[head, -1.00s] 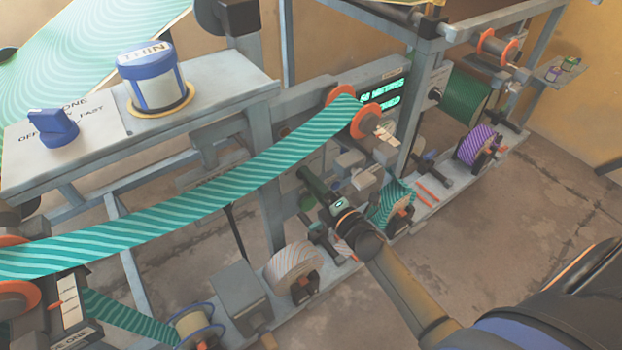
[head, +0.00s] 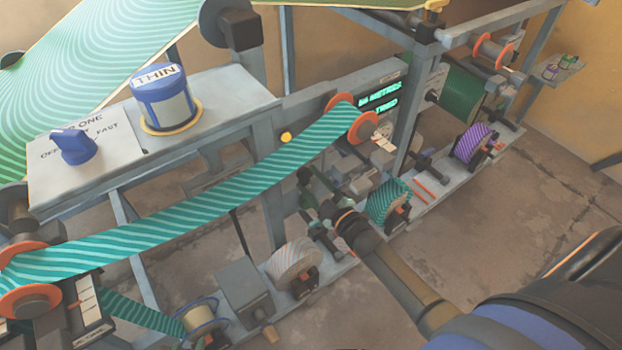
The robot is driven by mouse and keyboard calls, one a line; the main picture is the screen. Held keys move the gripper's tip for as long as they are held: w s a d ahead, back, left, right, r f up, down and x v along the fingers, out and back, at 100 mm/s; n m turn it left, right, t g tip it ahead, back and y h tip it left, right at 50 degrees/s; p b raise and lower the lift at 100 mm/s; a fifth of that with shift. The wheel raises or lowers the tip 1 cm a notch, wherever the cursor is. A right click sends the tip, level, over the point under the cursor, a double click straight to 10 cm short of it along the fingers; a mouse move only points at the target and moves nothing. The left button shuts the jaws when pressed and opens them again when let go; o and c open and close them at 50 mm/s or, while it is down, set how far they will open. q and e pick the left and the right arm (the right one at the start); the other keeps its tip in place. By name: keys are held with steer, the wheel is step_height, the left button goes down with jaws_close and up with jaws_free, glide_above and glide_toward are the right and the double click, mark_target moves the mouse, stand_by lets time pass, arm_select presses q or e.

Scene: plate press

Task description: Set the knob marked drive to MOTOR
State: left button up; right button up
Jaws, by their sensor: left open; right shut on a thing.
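No knob with a readable "drive" or "MOTOR" mark shows in the head view. A blue knob (head: 74,146) sits on the grey top panel at left, by partly covered words including OFF, ONE and FAST. My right gripper (head: 331,207) is at the end of the arm from the lower right, low among the machine's front fittings, beside dark green bar-like parts. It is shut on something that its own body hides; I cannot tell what. My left gripper is not in view.
A blue-and-white drum marked THIN (head: 162,98) stands on the top panel. A teal striped web (head: 200,212) runs across the front over orange-flanged rollers. A lit green display (head: 380,98) is behind. Bare floor (head: 480,225) lies right of the machine.

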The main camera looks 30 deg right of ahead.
steer(key=shift+m+p, duration=0.3)
steer(key=shift+m, duration=0.9)
arm_select(q)
steer(key=shift+s+a, duration=0.35)
steer(key=shift+s, duration=0.2)
arm_select(e)
steer(key=shift+m, duration=0.3)
arm_select(q)
steer(key=shift+a, duration=0.1)
steer(key=shift+w, duration=0.1)
arm_select(e)
steer(key=o, duration=1.4)
steer(key=shift+c, duration=0.2)
